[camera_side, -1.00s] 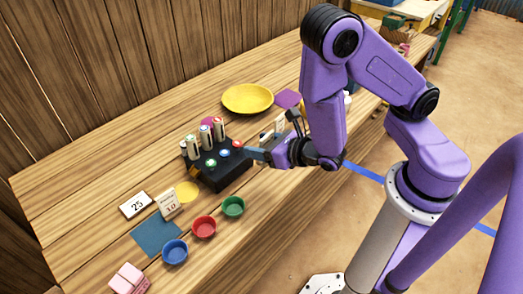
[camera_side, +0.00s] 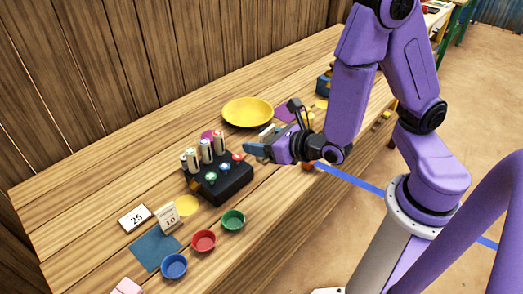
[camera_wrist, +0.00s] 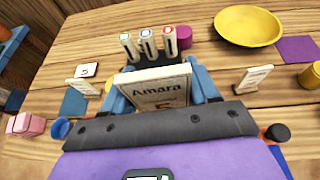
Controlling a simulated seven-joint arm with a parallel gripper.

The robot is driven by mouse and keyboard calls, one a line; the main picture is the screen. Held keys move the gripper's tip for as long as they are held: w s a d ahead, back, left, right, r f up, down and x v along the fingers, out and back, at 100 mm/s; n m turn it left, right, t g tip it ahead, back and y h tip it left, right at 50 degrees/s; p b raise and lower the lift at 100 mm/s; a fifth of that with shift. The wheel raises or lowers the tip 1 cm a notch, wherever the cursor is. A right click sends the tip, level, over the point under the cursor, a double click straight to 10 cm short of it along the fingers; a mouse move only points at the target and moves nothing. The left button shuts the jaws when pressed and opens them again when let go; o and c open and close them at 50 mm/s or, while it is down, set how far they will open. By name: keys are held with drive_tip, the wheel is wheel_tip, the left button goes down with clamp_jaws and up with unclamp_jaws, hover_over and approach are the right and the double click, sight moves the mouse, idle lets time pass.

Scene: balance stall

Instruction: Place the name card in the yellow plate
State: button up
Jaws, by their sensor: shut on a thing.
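The name card (camera_wrist: 158,90), a cream card with "Amara" on it, stands between the two blue fingers of my gripper (camera_wrist: 160,85) in the wrist view. My gripper is shut on it. In the side view my gripper (camera_side: 252,148) hovers above the table, just right of the black block, and I cannot make out the held card there. The yellow plate (camera_side: 247,112) lies farther back on the table, beyond my gripper and apart from it. It also shows at the upper right of the wrist view (camera_wrist: 248,26) and looks empty.
A black block (camera_side: 225,184) with several upright cylinders (camera_side: 205,150) stands close to my fingers. Another small card (camera_wrist: 252,78) stands right of the held one. Blue, red and green bowls (camera_side: 204,241) sit at the front. A purple mat (camera_wrist: 300,49) lies beside the plate.

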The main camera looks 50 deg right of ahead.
drive_tip(key=shift+r, duration=0.55)
drive_tip(key=m+g+h, duration=0.4)
drive_tip(key=m+h, duration=0.6)
hover_over(248, 115)
wheel_tip(248, 115, down, 3)
drive_tip(key=shift+h, duration=0.3)
drive_tip(key=shift+s+a+f, duration=0.1)
drive_tip(key=shift+f, duration=6)
